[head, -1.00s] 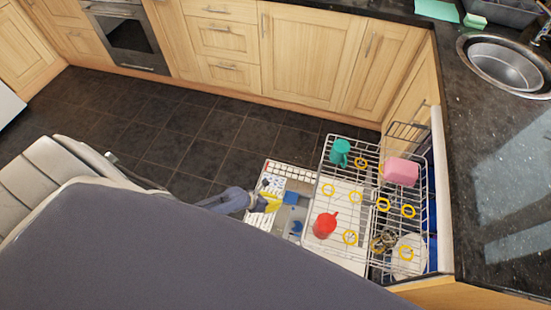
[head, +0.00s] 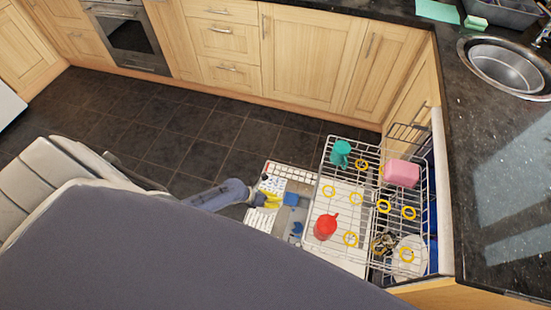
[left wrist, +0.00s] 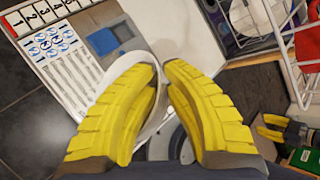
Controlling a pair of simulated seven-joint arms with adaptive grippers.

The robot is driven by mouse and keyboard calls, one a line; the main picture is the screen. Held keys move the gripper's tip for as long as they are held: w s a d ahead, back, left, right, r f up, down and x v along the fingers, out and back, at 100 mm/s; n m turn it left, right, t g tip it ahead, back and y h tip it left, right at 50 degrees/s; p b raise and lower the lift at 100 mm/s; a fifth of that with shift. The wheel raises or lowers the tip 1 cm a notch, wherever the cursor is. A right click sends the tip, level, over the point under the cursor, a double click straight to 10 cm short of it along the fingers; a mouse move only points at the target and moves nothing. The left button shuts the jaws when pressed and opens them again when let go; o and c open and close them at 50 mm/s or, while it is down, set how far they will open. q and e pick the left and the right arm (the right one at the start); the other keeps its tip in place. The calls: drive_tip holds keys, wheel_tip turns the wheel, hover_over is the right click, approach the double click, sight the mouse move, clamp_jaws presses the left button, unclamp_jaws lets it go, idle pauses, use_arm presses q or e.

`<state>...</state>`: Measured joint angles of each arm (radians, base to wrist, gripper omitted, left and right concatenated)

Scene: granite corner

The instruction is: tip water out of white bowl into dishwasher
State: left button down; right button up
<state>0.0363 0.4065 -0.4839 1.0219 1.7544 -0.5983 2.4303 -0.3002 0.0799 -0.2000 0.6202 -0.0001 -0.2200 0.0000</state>
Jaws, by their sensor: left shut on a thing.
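My left gripper (head: 268,199) has yellow ridged fingers and is over the open dishwasher door (head: 290,172). In the left wrist view its fingers (left wrist: 163,95) are shut on the white bowl (left wrist: 98,92), whose pale curved rim shows between and beside them. Most of the bowl is hidden by the fingers, and I cannot make out any water. In the head view I cannot tell the bowl from the pale door. The dishwasher's wire rack (head: 335,188) is pulled out to the right of the gripper. Yellow pads at the right of the left wrist view (left wrist: 285,130) may be my right gripper.
The granite worktop (head: 490,190) with a round sink (head: 510,68) is at the right. Dark floor tiles (head: 150,125) lie clear behind the arm.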

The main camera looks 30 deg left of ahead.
use_arm(q)
drive_tip(key=shift+w, duration=0.1)
drive_tip(key=shift+a+r+g+h, duration=0.1)
drive_tip(key=shift+g+h, duration=0.2)
drive_tip(key=shift+g, duration=0.1)
drive_tip(key=shift+w, duration=0.15)
drive_tip(key=shift+w+a+n, duration=0.1)
drive_tip(key=shift+a+n, duration=0.05)
drive_tip(key=shift+n, duration=0.25)
drive_tip(key=shift+w+a+r+g+h, duration=0.1)
drive_tip(key=shift+w+a+g+h, duration=0.1)
drive_tip(key=shift+g+h, duration=0.1)
idle(0.4)
drive_tip(key=shift+w+a+n+g+h, duration=0.2)
drive_tip(key=shift+n+g+h, duration=0.1)
drive_tip(key=shift+g+h, duration=0.1)
